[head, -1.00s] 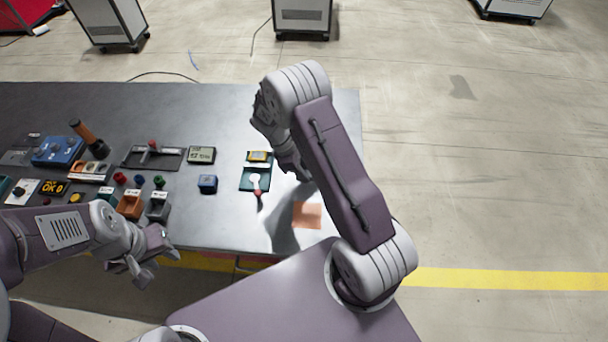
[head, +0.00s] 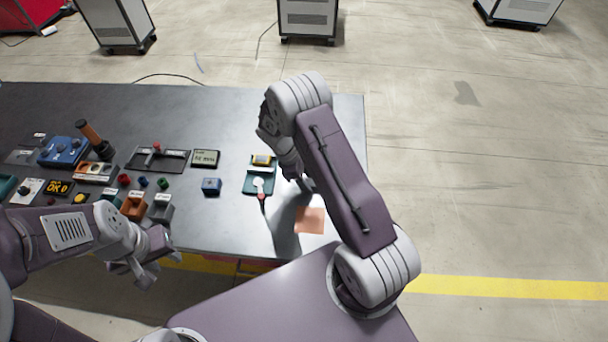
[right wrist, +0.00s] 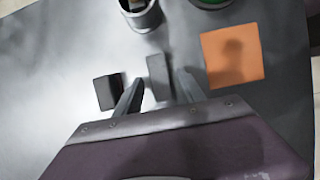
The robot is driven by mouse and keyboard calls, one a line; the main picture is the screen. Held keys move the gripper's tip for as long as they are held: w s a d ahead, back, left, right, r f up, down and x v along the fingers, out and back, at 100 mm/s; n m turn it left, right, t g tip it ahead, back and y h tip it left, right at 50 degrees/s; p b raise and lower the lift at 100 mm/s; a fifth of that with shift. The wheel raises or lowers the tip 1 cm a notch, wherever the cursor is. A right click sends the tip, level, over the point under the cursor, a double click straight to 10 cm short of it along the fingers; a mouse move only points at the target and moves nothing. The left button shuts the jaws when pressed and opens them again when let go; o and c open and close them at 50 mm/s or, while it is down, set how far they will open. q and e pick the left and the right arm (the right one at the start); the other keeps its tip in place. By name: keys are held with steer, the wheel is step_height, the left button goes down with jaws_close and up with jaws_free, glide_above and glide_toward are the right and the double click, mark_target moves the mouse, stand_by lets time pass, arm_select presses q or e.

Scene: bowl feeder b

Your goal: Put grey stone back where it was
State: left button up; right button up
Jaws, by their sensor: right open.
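A grey block (right wrist: 157,66), which looks like the grey stone, stands on the table in the right wrist view. It lies between and just beyond the fingertips of my right gripper (right wrist: 161,80). The right gripper is open, with a finger on each side; I cannot tell whether either touches the block. A darker block (right wrist: 108,92) sits left of the left finger. In the head view my right gripper (head: 303,184) is over the table's right part, and I cannot make out the grey stone there. My left gripper (head: 148,262) hangs near the front edge, its jaw opening unclear.
An orange square (right wrist: 232,55) lies right of the fingers; it also shows in the head view (head: 310,220). Two round containers (right wrist: 142,14) stand beyond the grey block. Several devices crowd the table's left.

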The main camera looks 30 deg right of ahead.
steer(key=v, duration=1.2)
steer(key=s+a+r+m+t+y, duration=0.1)
steer(key=s+m+y, duration=0.1)
steer(key=s+m, duration=0.4)
steer(key=s+a+r+m+t+y, duration=0.1)
steer(key=s+m+t+y, duration=0.1)
steer(key=s+m, duration=0.4)
steer(key=s, duration=0.3)
steer(key=shift+s+a+r+t+b, duration=0.25)
steer(key=shift+a+t+b, duration=0.05)
steer(key=shift+a+b, duration=0.1)
